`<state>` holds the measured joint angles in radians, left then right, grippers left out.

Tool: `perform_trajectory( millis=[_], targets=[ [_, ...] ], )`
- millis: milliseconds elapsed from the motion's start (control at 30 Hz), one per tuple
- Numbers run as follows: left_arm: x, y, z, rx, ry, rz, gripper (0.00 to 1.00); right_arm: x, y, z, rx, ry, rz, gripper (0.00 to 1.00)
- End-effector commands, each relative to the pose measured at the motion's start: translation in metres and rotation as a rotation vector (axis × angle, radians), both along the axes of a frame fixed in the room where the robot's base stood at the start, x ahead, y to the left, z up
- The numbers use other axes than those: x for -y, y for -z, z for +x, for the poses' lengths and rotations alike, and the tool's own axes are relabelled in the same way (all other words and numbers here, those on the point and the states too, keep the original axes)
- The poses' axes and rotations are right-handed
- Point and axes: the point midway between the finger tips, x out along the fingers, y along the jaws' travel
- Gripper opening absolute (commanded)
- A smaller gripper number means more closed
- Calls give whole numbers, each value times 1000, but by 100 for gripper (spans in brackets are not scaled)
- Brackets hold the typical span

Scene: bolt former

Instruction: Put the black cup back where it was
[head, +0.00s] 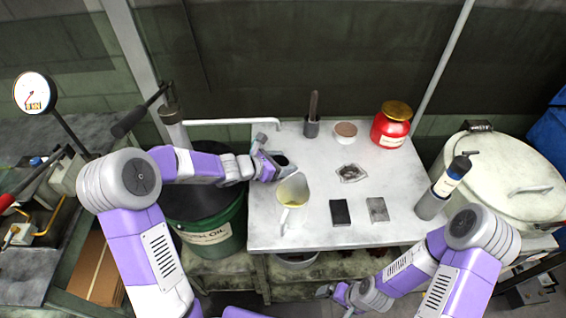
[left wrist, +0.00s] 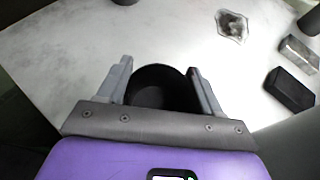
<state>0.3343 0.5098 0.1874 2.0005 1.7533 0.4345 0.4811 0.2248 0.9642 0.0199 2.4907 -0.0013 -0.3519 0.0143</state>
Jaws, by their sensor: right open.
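The black cup shows in the left wrist view (left wrist: 162,88) between the two grey fingers of my left gripper (left wrist: 157,78), and it fills the gap between them. In the head view the dark cup (head: 281,160) is at the table's left edge, just beyond my left gripper (head: 271,162). The gripper appears shut on it. I cannot tell whether the cup's base touches the table. My right gripper (head: 335,293) is open and empty, low in front of the table's front edge.
On the grey table (head: 310,231) are a dark block (head: 340,212), a grey block (head: 377,209), a dish with stones (head: 351,173), a brown-filled bowl (head: 346,130), a rod holder (head: 312,127) and a red jar (head: 392,125).

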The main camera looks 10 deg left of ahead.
Motion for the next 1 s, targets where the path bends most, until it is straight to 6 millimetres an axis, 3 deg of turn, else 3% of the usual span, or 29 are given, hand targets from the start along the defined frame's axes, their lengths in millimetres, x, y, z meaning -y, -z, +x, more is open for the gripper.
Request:
perform_trajectory(
  millis=[33,167,567,800,1000],
  targets=[
    [0,1,0,-1,0,1,72,0,0,0,0,0,0,100],
    [0,0,0,-1,0,1,90,0,0,0,0,0,0,100],
    [0,-6,0,-1,0,1,90,0,-7,0,0,0,0,100],
    [-30,-32,-34,0,-4,3,90,0,-25,0,0,0,0,100],
    [-62,-29,-73,-4,-5,1,90,0,-31,0,0,0,0,100]
  ],
)
